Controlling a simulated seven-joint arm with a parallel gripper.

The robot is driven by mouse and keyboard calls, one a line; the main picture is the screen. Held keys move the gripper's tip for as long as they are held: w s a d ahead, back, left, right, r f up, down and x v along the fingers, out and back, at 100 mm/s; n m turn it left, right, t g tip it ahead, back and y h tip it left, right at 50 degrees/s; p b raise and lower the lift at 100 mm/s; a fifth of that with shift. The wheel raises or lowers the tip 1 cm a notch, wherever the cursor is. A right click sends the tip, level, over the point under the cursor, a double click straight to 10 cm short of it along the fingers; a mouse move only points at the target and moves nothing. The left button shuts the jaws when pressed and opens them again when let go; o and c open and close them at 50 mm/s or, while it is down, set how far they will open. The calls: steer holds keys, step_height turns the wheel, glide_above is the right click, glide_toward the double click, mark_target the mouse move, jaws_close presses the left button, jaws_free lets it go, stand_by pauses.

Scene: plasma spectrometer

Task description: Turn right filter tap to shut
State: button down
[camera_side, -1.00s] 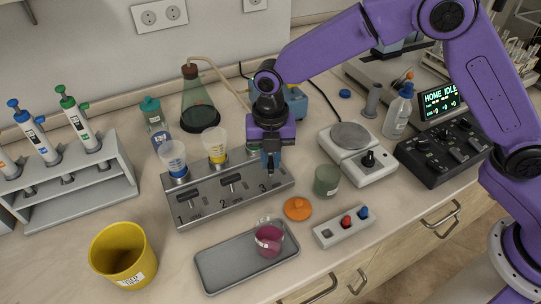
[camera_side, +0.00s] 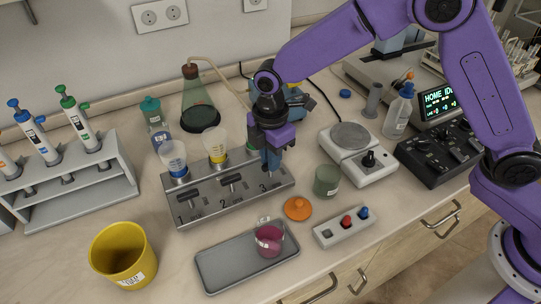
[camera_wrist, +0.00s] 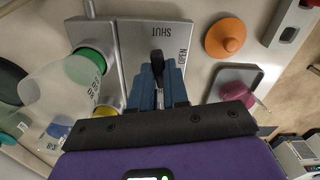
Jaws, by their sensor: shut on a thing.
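The grey filter manifold (camera_side: 215,208) carries three black taps in a row, numbered 1 to 3. My gripper (camera_side: 271,165) is down at its right end, over the right tap beside the number 3. SHUT and OPEN labels show on the plate (camera_wrist: 140,60) beyond the fingertips. The middle tap (camera_side: 231,181) and left tap (camera_side: 187,194) stand free. The handle's exact angle is hard to tell.
Filter cups with blue (camera_side: 173,158) and yellow (camera_side: 215,145) bands stand on the manifold; a green-banded cup (camera_wrist: 60,85) is close beside my fingers. An orange lid (camera_side: 298,208), green jar (camera_side: 327,180), hotplate (camera_side: 350,137) and grey tray (camera_side: 215,268) with a beaker (camera_side: 269,241) are nearby.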

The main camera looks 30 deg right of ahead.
steer(key=shift+m, duration=1.2)
steer(key=c, duration=1.1)
jaws_free()
steer(key=shift+r, duration=0.1)
step_height(320, 180, up, 17)
steer(key=shift+r, duration=0.2)
steer(key=shift+r, duration=3.95)
